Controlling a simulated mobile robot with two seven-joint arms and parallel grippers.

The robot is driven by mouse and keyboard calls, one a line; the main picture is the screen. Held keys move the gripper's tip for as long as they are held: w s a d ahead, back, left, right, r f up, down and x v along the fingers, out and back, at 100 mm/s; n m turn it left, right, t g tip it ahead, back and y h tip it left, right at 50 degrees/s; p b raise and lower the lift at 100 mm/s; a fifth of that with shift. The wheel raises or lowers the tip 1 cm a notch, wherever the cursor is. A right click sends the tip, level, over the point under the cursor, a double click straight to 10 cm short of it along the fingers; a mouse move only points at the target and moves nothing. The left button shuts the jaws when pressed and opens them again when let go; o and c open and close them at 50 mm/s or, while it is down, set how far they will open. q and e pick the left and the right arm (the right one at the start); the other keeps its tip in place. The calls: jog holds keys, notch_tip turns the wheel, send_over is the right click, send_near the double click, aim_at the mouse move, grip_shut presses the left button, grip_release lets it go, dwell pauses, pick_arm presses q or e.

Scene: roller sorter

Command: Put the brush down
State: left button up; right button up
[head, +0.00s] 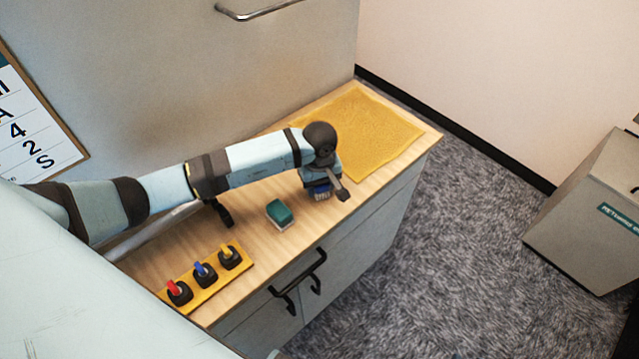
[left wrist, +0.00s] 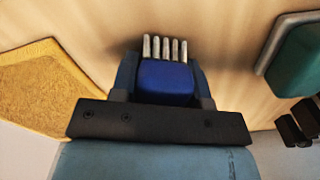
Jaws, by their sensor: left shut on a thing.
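The brush has a blue body and pale bristles. In the left wrist view the brush (left wrist: 165,82) sits between the fingers of my left gripper (left wrist: 163,92), bristles pointing away from the palm. In the head view the brush (head: 321,192) shows just below my left gripper (head: 322,180), over the wooden counter (head: 250,240) near its front edge. My left gripper is shut on it. I cannot tell whether the bristles touch the counter. My right gripper is not in view.
A green-topped block (head: 280,213) lies left of the brush. A yellow cloth (head: 375,130) covers the counter's far right end. A yellow board (head: 210,281) with red, blue and yellow pegs is at the near left. A grey box (head: 590,220) stands on the carpet at right.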

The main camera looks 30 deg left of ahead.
pick_arm(q)
jog(key=shift+f, duration=0.15)
jog(key=shift+f, duration=0.15)
jog(key=o, duration=1.2)
jog(key=shift+r, duration=0.45)
notch_tip(320, 180, up, 12)
jog(key=shift+f+b, duration=0.25)
jog(key=shift+b, duration=0.85)
